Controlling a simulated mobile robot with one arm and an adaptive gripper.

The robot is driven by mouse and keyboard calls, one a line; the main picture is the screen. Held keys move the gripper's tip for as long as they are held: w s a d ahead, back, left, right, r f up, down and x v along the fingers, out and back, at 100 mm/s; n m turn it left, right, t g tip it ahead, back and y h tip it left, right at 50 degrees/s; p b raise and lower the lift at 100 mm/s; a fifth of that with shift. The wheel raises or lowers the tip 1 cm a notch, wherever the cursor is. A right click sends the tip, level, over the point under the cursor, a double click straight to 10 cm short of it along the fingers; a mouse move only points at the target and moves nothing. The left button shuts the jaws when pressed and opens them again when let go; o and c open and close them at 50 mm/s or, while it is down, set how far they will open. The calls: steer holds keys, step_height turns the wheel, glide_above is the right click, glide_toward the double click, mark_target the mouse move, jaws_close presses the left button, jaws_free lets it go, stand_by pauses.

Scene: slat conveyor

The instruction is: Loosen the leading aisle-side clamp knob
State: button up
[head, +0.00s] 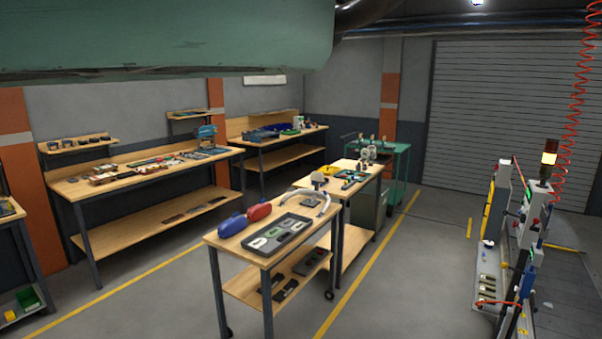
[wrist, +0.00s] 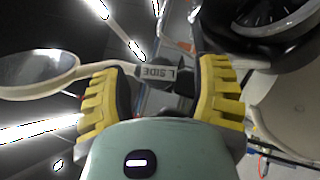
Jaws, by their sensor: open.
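My gripper (wrist: 160,68) is in the wrist view, with its two yellow ridged fingers apart. I cannot tell whether either finger touches anything. In the head view neither my gripper nor a clamp knob can be made out.
In the head view, a wooden cart (head: 225,245) bears tools, and grey line equipment (head: 490,275) stands at right. Floor between is clear.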

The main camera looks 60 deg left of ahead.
steer(key=shift+w+d+r, duration=0.1)
steer(key=shift+w, duration=0.05)
steer(key=shift+o, duration=0.2)
jaws_close()
stand_by(0.4)
